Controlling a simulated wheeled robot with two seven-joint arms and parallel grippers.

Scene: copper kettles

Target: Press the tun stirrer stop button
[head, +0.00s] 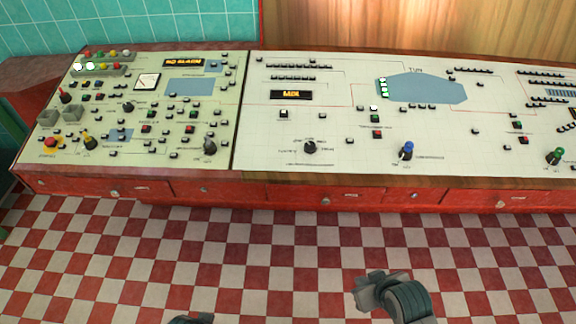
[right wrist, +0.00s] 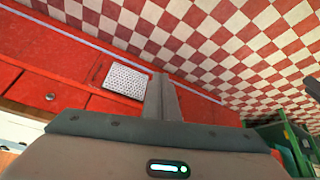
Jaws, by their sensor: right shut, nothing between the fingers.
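The cream control panel (head: 330,130) carries a blue tun diagram (head: 425,88) labelled TUN. Below the diagram's left end, a green button (head: 375,118) sits above a red button (head: 374,133). Another green button (head: 517,125) and red button (head: 522,140) sit further right. Their small labels are unreadable, so I cannot tell which is the tun stirrer stop. My right gripper (head: 368,288) is low over the floor, well in front of the panel and touching nothing. In the right wrist view its fingers (right wrist: 161,97) are shut and empty. Only a dark piece of my left gripper (head: 192,320) shows at the bottom edge.
A blue-topped knob (head: 407,151), a black knob (head: 310,147) and a green-topped knob (head: 556,156) stand up near the panel's front. Red drawers (head: 340,194) run beneath the panel. The checkered floor (head: 250,260) in front is clear.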

